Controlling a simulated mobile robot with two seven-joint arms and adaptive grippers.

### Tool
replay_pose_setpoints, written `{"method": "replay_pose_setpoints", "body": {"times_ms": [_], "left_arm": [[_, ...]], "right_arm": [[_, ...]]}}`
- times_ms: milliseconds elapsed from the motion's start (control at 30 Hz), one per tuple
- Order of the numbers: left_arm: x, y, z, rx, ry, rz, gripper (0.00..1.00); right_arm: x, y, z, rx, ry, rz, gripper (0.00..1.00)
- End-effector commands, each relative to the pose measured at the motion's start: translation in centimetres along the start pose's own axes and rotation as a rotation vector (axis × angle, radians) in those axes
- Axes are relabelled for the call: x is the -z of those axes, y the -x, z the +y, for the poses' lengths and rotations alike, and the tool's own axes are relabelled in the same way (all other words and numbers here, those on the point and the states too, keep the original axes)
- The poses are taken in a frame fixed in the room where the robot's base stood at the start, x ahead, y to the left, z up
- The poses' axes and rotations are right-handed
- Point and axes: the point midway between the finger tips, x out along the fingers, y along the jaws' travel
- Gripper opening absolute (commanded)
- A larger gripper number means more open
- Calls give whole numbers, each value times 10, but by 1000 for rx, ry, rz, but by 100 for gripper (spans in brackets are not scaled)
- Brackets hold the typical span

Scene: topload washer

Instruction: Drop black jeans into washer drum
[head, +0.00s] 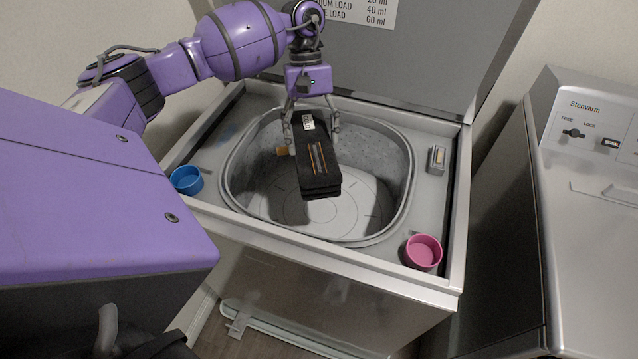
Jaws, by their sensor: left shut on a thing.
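The black jeans (318,170), folded into a compact bundle with orange stitching and a white label, hang in my left gripper (311,122). The left gripper is shut on their upper end, with a finger on each side. The jeans are over the open washer drum (377,150), tilted, with their lower end toward the front. How deep they are relative to the drum rim is hard to tell. The drum is grey, and its visible floor is bare. My right gripper is not in view.
The washer lid (420,60) stands open behind the drum. A blue cup (186,180) sits on the washer top at left and a pink cup (423,251) at front right. A second machine (590,220) stands at right.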

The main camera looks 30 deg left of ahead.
Motion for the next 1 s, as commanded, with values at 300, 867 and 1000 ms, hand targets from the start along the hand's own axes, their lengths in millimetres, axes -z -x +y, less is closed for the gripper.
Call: {"method": "replay_pose_setpoints", "body": {"times_ms": [300, 867, 1000], "left_arm": [[11, -27, 0, 0, -2, -1, 22], [11, -28, 0, 0, -2, 0, 89], [12, -29, 0, 1, -1, 0, 89]], "right_arm": [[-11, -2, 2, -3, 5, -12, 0], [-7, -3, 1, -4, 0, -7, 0], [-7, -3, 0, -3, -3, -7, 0]]}}
